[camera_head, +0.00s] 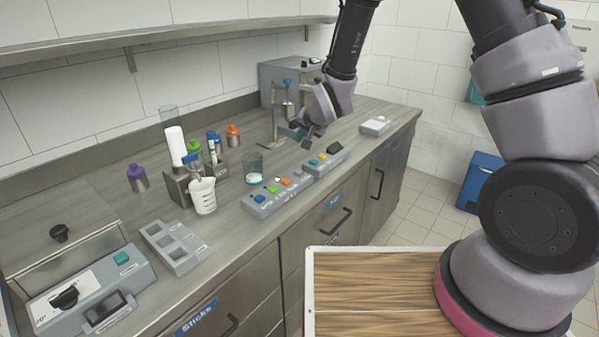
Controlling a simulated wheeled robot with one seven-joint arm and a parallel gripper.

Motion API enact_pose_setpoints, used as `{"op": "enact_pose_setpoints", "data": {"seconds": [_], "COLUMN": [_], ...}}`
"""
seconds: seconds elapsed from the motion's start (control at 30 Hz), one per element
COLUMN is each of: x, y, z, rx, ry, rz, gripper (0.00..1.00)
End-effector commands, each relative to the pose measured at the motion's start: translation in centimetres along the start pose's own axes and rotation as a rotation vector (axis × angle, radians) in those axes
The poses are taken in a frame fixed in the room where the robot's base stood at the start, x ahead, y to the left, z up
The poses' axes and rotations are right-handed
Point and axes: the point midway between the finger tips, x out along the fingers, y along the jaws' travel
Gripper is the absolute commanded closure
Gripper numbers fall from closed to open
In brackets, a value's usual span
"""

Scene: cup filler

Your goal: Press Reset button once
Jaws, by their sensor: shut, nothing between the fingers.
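A grey button panel (278,194) with blue, green, white and orange buttons lies along the front of the counter. The button labels are too small to read, so I cannot tell which one is Reset. My gripper (307,139) is shut and empty, pointing down, and appears above and behind the second panel. It looks apart from the buttons.
A glass (252,166) and a white measuring cup (203,196) stand left of the panels. A grey machine (287,82) stands behind my gripper. A small white box (376,126) sits at the right end. A shelf (160,35) runs above the counter.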

Motion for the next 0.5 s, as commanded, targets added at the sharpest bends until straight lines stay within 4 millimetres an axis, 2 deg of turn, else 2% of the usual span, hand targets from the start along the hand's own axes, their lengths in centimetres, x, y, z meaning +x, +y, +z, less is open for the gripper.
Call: {"op": "enact_pose_setpoints", "data": {"seconds": [0.17, 0.5], "x": [0.9, 4.2], "y": [0.7, 3.1], "z": [0.7, 3.1], "rx": [0.0, -0.001], "ry": [-0.002, -0.002], "rz": [0.002, 0.002], "gripper": [1.0, 1.0]}}
